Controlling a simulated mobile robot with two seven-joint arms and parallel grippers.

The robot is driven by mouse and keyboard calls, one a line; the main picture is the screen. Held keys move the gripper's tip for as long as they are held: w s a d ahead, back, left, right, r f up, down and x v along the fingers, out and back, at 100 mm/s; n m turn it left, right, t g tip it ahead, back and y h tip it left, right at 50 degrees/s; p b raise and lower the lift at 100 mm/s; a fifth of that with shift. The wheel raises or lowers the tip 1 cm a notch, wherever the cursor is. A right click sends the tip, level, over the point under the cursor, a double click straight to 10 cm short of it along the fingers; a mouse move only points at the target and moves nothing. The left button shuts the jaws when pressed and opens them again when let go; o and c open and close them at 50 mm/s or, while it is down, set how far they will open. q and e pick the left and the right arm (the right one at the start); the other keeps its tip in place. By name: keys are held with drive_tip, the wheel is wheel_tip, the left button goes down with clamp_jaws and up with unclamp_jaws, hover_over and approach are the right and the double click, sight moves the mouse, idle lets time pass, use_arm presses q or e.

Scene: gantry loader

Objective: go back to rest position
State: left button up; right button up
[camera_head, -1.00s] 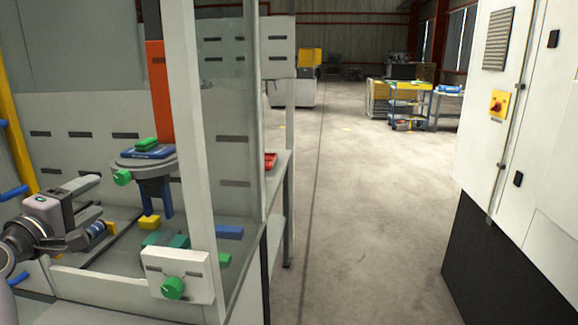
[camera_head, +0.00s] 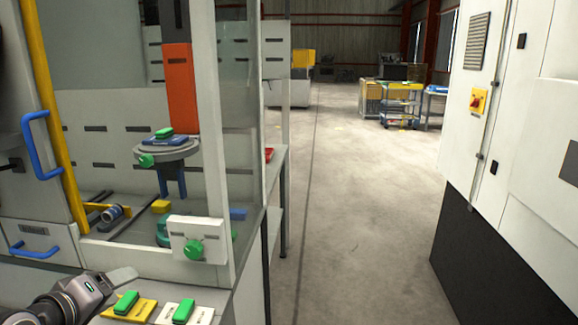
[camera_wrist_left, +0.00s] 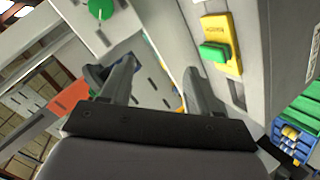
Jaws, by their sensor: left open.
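My left gripper (camera_head: 118,292) is at the lower left of the head view, outside the loader's opening and low in front of it, beside the button panel. Its jaws are open and look empty. In the left wrist view, the two fingers of my left gripper (camera_wrist_left: 160,82) are spread apart with nothing held between them. A yellow plate with a green button (camera_wrist_left: 214,52) shows just beyond the fingers there. My right gripper is in neither view.
The loader's white front post (camera_head: 222,130), yellow post (camera_head: 55,120) and blue handle (camera_head: 38,145) stand close. A round platform (camera_head: 165,150) carries a blue-and-green part inside. A white cabinet (camera_head: 530,140) stands at right. The floor (camera_head: 350,220) between is clear.

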use_arm(q)
drive_tip(key=s+d+f+m+g, duration=0.35)
drive_tip(key=s+f, duration=0.25)
drive_tip(key=s, duration=0.3)
drive_tip(key=s+d+f+m+g+y, duration=0.1)
drive_tip(key=s+d+f+m+g, duration=0.3)
drive_tip(key=s, duration=0.5)
drive_tip(key=s+d+f+m+g, duration=0.2)
drive_tip(key=s+d+f+m, duration=0.1)
drive_tip(key=s+f, duration=0.55)
drive_tip(key=w+d+f+t+h, duration=0.1)
drive_tip(key=w+d+f+t, duration=0.1)
drive_tip(key=w+f+t, duration=0.3)
wheel_tip(320, 180, down, 3)
drive_tip(key=shift+d+r+m+t+h, duration=0.1)
drive_tip(key=shift+d+m+t+h, duration=0.25)
drive_tip(key=shift+t, duration=0.6)
